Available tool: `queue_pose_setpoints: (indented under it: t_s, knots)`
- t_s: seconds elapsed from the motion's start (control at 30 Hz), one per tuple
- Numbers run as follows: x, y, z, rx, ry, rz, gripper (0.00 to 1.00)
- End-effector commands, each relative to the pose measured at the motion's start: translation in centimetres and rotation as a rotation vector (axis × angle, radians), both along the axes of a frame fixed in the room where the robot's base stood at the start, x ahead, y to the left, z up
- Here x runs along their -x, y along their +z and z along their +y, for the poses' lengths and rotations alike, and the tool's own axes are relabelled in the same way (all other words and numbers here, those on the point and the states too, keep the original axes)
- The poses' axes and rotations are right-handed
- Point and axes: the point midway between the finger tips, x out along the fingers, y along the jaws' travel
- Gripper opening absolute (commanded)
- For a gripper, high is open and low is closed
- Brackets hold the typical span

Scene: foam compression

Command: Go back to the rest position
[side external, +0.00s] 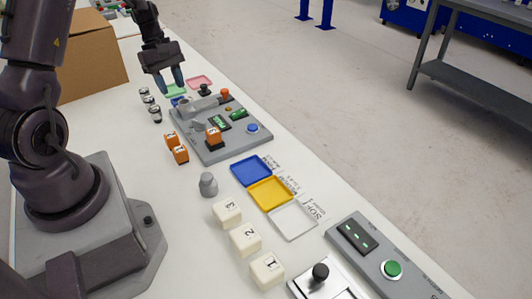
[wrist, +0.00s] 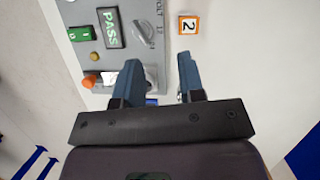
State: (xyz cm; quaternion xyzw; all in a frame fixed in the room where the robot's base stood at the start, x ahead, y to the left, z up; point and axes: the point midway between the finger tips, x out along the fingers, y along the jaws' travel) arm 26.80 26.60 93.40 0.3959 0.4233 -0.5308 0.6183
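My gripper (side external: 169,83) hangs in the air near the far end of the white table in the side view, above a green tray (side external: 175,90). Its two blue-grey fingers are apart. In the wrist view the fingers of my gripper (wrist: 159,75) are also spread, with no held object visible between them. Beyond them lies the grey test panel (wrist: 118,72) with a lit green PASS display (wrist: 111,27), a dial and an orange knob. An orange cube marked 2 (wrist: 188,25) lies beside that panel.
In the side view, orange cubes (side external: 181,154) lie beside the test panel (side external: 228,149), and one sits on it. Blue, yellow and white trays (side external: 250,170), numbered cream blocks (side external: 246,240), a grey weight (side external: 208,186) and a green-button panel (side external: 376,252) are nearer. A cardboard box (side external: 92,60) stands left.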

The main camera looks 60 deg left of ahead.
Motion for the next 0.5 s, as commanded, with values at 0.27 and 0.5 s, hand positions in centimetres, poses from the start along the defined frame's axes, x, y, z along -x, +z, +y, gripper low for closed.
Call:
queue_pose_setpoints:
  t_s: [0.27, 0.5]
  knots:
    - [-0.1, 7.1, -8.4, -0.152, -0.537, -0.127, 0.36]
    - [2.0, 12.8, -16.7, -0.353, -1.057, -0.265, 0.36]
